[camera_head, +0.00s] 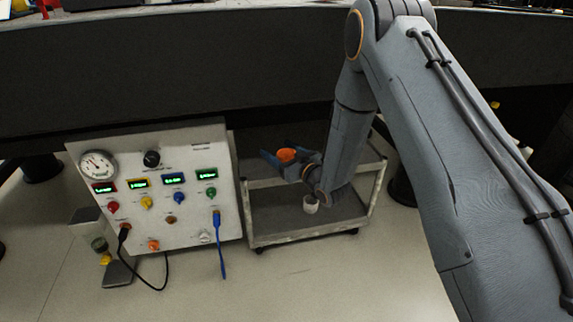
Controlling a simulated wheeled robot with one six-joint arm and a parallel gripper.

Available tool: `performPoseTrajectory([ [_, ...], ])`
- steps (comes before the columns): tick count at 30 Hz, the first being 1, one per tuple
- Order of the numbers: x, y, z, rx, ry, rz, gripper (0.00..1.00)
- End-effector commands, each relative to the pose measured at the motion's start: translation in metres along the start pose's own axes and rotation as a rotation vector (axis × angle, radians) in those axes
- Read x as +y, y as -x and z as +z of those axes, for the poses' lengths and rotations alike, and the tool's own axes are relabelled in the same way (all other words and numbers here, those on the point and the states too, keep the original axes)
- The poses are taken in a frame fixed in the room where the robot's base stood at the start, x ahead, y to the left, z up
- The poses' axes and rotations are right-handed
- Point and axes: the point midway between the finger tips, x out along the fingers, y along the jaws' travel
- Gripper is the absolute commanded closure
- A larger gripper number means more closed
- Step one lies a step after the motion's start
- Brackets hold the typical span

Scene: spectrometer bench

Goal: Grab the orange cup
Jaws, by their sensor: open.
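The orange cup (286,155) is small in the head view, above the upper level of the grey cart. My gripper (282,160) is at the cup, with a blue finger on its left side and grey parts just to its right. The jaws are open, and the cup appears to be between or just behind them. I cannot tell whether the fingers touch it. My arm comes down from the upper right and hides part of the cart.
The grey cart (300,236) has a white cup (310,204) on its lower level. A white instrument panel (190,160) with dials, displays and cables stands directly left of the cart. A dark bench (180,70) runs behind and above. Floor in front is clear.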

Motion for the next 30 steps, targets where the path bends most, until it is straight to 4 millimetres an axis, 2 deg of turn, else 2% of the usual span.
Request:
performPoseTrajectory([
  [5,0.000,0.000,-0.001,0.000,0.000,0.000,0.32],
  [12,0.000,0.000,-0.001,0.000,0.000,0.000,0.73],
  [13,0.000,0.000,-0.001,0.000,0.000,0.000,0.75],
  [22,0.000,0.000,-0.006,0.002,0.001,0.000,0.76],
  [26,0.000,0.002,-0.026,0.004,0.002,0.000,0.76],
  [30,0.000,0.003,-0.054,0.003,0.003,0.000,0.76],
])
